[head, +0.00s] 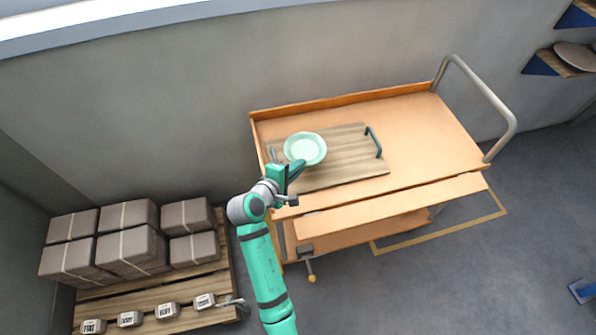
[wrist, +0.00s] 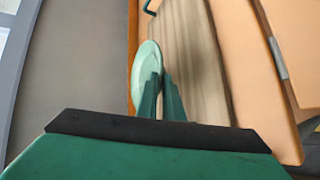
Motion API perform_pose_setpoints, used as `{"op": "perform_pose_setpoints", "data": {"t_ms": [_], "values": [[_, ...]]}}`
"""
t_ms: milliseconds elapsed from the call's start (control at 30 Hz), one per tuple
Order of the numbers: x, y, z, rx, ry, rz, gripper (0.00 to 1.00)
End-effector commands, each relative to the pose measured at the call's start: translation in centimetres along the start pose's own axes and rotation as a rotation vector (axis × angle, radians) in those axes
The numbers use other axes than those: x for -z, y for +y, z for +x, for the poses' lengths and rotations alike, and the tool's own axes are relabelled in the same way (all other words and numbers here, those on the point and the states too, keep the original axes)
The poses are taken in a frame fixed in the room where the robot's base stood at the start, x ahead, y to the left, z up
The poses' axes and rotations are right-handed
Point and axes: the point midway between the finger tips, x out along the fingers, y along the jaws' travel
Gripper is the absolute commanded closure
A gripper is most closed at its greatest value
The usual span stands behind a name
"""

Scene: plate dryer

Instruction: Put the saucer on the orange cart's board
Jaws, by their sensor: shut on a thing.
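The saucer (head: 306,147) is pale mint green and round. In the head view it shows over the left part of the wooden board (head: 350,170), which lies on top of the orange cart (head: 425,120). My gripper (head: 294,172) is shut on the saucer's near rim. In the wrist view the saucer (wrist: 147,72) shows narrow and edge-on beyond my fingers (wrist: 163,98), with the board (wrist: 190,50) to its right. Whether the saucer touches the board or is held just above it, I cannot tell.
The board has a dark green handle (head: 374,142) at its right. The cart has a grey push rail (head: 490,100) at its right end. Brown boxes (head: 130,235) stand on a pallet at the left. A wall runs behind the cart. The cart top right of the board is clear.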

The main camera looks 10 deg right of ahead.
Motion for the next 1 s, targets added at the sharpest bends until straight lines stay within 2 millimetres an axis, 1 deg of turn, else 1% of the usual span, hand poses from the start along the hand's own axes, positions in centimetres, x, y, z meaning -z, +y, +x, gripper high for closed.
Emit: {"op": "perform_pose_setpoints", "data": {"t_ms": [33, 100, 267, 333, 500, 600, 900, 933, 967, 1000], "values": [[0.3, -0.2, 0.6, 0.000, -0.001, 0.000, 1.00], [0.6, -0.5, 1.1, -0.001, -0.001, 0.001, 1.00], [0.9, -0.8, 1.7, -0.001, -0.002, 0.000, 1.00], [1.2, -1.1, 2.2, 0.000, -0.002, 0.000, 1.00], [1.5, -3.2, 3.1, 0.000, -0.002, 0.000, 1.00], [1.6, -3.7, 3.4, 0.000, -0.002, 0.001, 1.00], [1.7, -3.9, 3.4, -0.001, -0.001, 0.001, 1.00], [1.7, -3.9, 3.4, 0.000, -0.001, 0.001, 0.89], [1.7, -3.9, 3.4, 0.000, -0.001, 0.001, 0.86], [1.7, -3.9, 3.4, 0.000, -0.001, 0.001, 0.86]]}}
